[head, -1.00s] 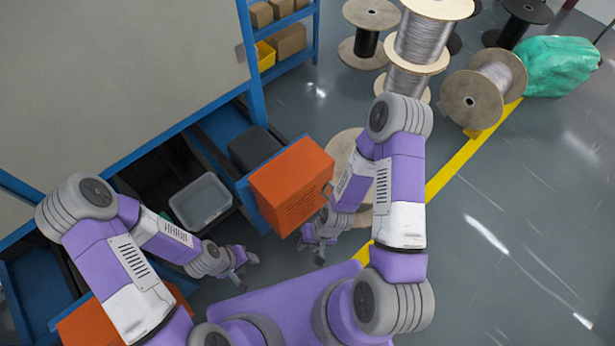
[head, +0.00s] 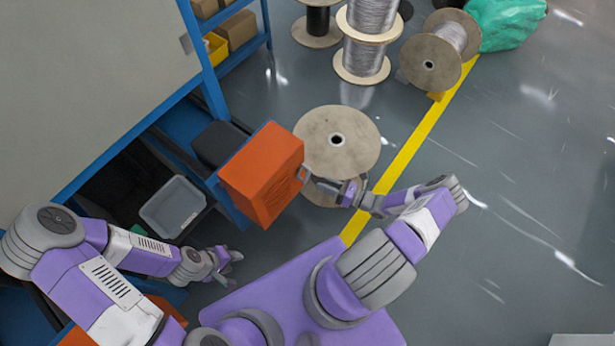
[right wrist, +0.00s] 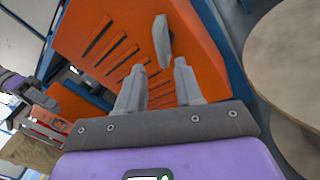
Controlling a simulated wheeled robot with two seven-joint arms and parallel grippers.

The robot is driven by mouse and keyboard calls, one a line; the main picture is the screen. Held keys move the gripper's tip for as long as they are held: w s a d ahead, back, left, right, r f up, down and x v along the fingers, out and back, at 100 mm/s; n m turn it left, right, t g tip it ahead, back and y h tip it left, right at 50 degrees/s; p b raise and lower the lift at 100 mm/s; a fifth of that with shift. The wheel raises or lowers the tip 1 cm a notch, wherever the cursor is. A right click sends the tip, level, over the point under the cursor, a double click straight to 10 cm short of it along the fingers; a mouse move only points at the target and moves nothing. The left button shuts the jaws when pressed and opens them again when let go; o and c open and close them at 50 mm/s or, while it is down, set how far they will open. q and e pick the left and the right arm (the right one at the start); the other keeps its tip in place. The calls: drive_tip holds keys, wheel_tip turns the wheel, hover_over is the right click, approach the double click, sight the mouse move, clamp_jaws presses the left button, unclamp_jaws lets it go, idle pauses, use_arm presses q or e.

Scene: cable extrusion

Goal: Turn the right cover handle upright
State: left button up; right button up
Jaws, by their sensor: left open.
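The right cover is an orange vented box (head: 262,170) on the blue machine. Its small grey handle (head: 304,173) sticks out from the right side. In the right wrist view the handle (right wrist: 162,42) is a narrow grey piece against the orange cover (right wrist: 100,35), just beyond my fingertips. My right gripper (head: 316,182) is at the handle, coming from the right. In the right wrist view its two fingers (right wrist: 158,68) stand apart, with nothing clearly between them. My left gripper (head: 234,262) is open and empty, low left of the cover.
A grey bin (head: 172,207) sits in the blue frame to the left. A wooden spool (head: 340,135) stands close behind my right gripper. More spools (head: 440,50) stand farther back. The floor right of the yellow line (head: 415,140) is mostly clear.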

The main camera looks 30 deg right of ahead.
sight(307, 177)
drive_tip(key=b+x, duration=0.1)
drive_tip(key=x, duration=0.6)
drive_tip(key=shift+w, duration=0.15)
clamp_jaws()
